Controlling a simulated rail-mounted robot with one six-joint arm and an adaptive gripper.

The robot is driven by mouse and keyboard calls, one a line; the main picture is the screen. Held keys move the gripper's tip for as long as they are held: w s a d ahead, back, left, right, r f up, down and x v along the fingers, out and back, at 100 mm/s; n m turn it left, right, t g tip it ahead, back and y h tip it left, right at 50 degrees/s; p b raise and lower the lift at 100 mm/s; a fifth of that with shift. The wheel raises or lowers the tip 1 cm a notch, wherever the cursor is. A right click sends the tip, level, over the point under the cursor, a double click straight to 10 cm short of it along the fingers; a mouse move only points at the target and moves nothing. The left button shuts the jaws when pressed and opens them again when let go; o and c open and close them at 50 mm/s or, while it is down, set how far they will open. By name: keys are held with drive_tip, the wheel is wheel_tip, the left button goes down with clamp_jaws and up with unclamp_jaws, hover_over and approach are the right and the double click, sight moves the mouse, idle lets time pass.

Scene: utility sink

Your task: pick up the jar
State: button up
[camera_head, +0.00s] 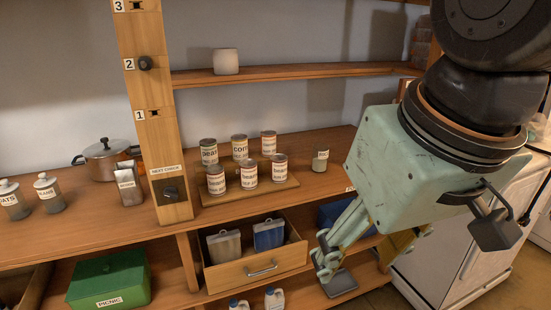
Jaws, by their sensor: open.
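A small jar (320,159) with a pale label stands upright on the wooden counter, right of the group of cans. My gripper (354,266) hangs at the right, in front of and below the counter's edge. Its pale green fingers point down and are apart, with nothing seen between them. It is clear of the jar, which lies up and to the left of the fingertips. The jar is fully in view.
Several labelled cans (240,147) stand on a stepped wooden rack left of the jar. An open drawer (259,270) juts out below. A shelf (300,72) with a white cup (226,62) runs above. A white appliance (447,225) stands at the right.

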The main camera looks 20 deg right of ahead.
drive_tip(key=w+d+r+m+h+p, duration=0.1)
drive_tip(key=w+d+r+m+p, duration=0.2)
drive_tip(key=w, duration=0.7)
drive_tip(key=w+d+r+p, duration=0.2)
drive_tip(key=w+r, duration=0.3)
drive_tip(key=w, duration=0.5)
drive_tip(key=m+g+h+p, duration=0.25)
drive_tip(key=m+p, duration=0.55)
drive_tip(key=p, duration=0.6)
hover_over(318, 151)
drive_tip(key=a, duration=0.2)
wheel_tip(318, 151, down, 18)
drive_tip(key=shift+s+t, duration=0.2)
drive_tip(key=shift+t, duration=0.25)
drive_tip(key=shift+p+x, duration=0.3)
drive_tip(key=shift+x, duration=3.95)
drive_tip(key=shift+d+f, duration=0.1)
